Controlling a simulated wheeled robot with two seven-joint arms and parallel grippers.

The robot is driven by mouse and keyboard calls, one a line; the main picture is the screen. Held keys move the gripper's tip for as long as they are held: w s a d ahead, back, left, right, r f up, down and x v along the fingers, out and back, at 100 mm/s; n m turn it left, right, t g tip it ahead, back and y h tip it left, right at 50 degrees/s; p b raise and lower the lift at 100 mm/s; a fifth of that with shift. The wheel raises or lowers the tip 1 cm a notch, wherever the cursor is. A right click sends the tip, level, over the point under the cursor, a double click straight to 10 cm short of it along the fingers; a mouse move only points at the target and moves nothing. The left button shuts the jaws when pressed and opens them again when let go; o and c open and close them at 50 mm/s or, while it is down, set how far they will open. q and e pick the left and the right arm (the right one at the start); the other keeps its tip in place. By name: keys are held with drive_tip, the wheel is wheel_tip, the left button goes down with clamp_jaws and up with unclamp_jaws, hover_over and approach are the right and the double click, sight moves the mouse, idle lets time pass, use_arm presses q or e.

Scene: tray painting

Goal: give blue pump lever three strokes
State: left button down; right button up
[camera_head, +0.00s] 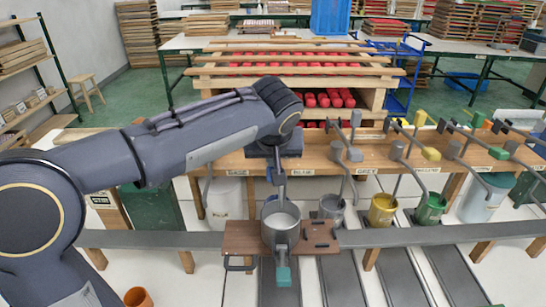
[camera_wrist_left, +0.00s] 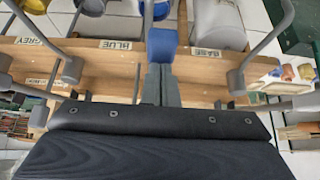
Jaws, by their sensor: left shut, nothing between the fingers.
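The blue pump lever's blue end block (camera_wrist_left: 162,42) shows in the left wrist view, with a grey rod running up from it. My left gripper (camera_wrist_left: 161,72) is shut and empty, its fingertips right at the blue block; whether they touch it I cannot tell. In the head view my left gripper (camera_head: 278,168) points down at the pump bench near the BLUE label (camera_head: 303,171), and my arm hides most of the lever. A metal pot (camera_head: 281,217) with light grey contents stands below it on a brown carrier. My right gripper is not in view.
Grey, yellow and green pots (camera_head: 383,209) stand along a grey rail (camera_head: 420,236) to the right. More pump levers, one with a yellow block (camera_head: 431,154), line the wooden bench (camera_head: 345,157). A rack of red items stands behind. An orange cup (camera_head: 138,297) is at bottom left.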

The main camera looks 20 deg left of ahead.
use_arm(q)
drive_tip(key=shift+f+b, duration=2.6)
drive_tip(key=shift+f, duration=0.5)
wheel_tip(320, 180, up, 11)
drive_tip(key=p, duration=0.9)
drive_tip(key=shift+r, duration=0.1)
